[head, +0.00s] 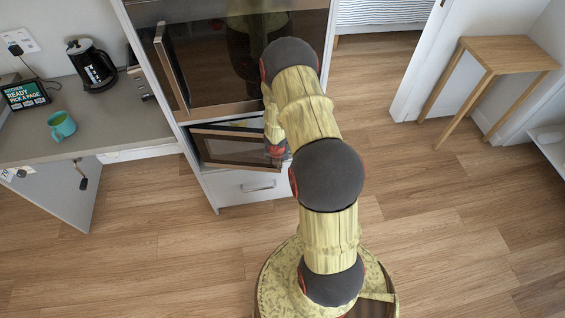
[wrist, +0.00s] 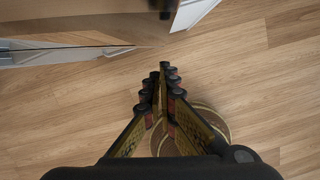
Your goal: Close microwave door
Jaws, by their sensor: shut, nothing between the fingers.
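A tall cabinet (head: 140,45) holds a large dark-glass appliance front (head: 215,60) with an upright handle (head: 172,66) at its left. Below it, a smaller brown-framed door with dark glass (head: 225,149) stands partly open, tilted out from its opening. I cannot tell for sure which is the microwave door. My gripper (wrist: 165,72) is shut and empty, pointing over the floor in the wrist view. A brown panel with a glossy edge (wrist: 65,52) lies at the upper left there, apart from the fingertips. In the head view my arm hides the fingers and the lower door's right end.
A white drawer with a handle (head: 258,187) sits under the lower door. A wooden side table (head: 505,55) stands far right. The wood floor between is clear.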

